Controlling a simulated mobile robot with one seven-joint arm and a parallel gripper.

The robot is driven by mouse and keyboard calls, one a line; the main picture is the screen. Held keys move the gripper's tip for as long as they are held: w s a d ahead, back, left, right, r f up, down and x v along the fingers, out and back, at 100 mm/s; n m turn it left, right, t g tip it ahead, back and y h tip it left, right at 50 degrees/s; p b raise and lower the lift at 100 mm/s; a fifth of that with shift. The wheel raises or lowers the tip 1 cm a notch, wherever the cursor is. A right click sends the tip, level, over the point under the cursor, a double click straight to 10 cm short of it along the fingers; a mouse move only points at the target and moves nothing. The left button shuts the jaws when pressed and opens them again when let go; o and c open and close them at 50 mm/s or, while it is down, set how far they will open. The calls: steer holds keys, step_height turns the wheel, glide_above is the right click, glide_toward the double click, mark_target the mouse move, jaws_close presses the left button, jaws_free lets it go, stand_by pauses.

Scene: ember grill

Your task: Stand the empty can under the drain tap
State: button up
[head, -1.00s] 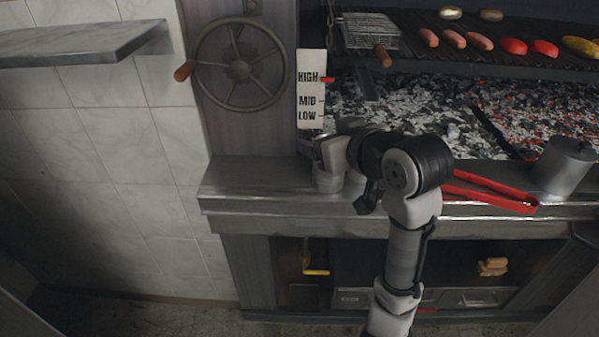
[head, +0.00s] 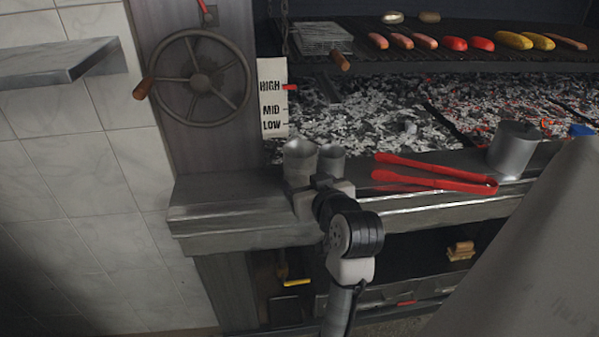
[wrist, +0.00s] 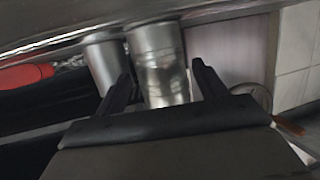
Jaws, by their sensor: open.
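Two metal cans stand side by side on the steel ledge: a larger left can (head: 299,156) and a smaller right can (head: 331,159). I cannot tell which is the empty one. My gripper (head: 308,184) is in front of the larger can, hiding its lower part. In the wrist view my open gripper (wrist: 163,82) has the larger can (wrist: 158,62) showing between its fingers; contact is not clear. The smaller can (wrist: 104,62) is outside the fingers. A yellow-handled fitting (head: 296,282), perhaps the drain tap, is below the ledge.
Hot coals and a grill with sausages lie behind. A handwheel (head: 199,80) is at left. A grey slanted surface (head: 520,265) fills the lower right.

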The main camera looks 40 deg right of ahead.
steer(key=p+x, duration=0.1)
steer(key=x, duration=0.4)
steer(key=shift+w+d+f, duration=0.15)
steer(key=shift+w+d, duration=0.05)
steer(key=shift+w, duration=0.05)
steer(key=shift+c, duration=0.3)
steer(key=c, duration=0.7)
steer(key=shift+o, duration=0.2)
